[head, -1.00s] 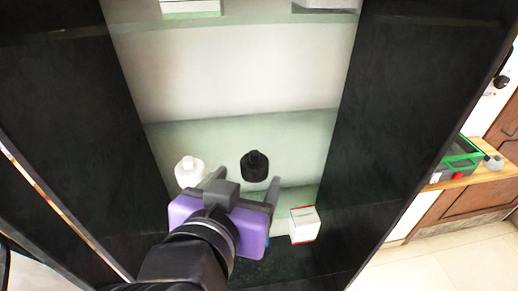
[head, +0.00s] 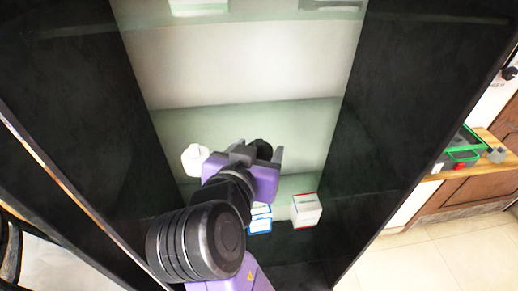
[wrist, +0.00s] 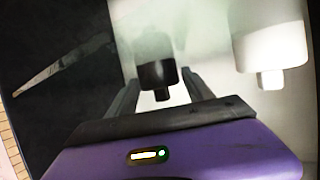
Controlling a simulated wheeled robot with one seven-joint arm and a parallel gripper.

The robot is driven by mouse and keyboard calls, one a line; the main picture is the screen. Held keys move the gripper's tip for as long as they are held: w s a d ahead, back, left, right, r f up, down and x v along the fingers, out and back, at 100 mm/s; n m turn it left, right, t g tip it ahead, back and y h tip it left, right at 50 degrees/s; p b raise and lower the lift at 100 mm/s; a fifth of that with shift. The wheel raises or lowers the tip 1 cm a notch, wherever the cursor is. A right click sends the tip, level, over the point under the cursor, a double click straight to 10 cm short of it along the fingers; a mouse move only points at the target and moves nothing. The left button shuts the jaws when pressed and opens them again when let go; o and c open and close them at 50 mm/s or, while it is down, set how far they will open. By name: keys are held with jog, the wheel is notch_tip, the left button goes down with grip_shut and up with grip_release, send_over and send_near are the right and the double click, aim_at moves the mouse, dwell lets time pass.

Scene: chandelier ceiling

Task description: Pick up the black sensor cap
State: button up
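The black sensor cap (head: 261,146) stands on the lower shelf of the dark cabinet, a knobbed round piece partly hidden by my gripper in the head view. In the wrist view the black cap (wrist: 157,75) shows between the ends of the two fingers, with its narrow knob towards the palm. My gripper (head: 259,151) is open, with one finger on each side of the cap. In the wrist view the gripper (wrist: 159,77) shows gaps between the fingers and the cap. I cannot tell how far the fingertips reach past it.
A white cap-shaped piece (head: 195,160) stands left of my gripper, close to it; it also shows in the wrist view (wrist: 270,50). A white-and-red box (head: 306,210) and blue-and-white boxes (head: 260,218) sit nearer the front. Dark cabinet walls (head: 395,120) bound both sides.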

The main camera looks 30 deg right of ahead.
jog(key=c, duration=1)
jog(key=shift+r, duration=0.1)
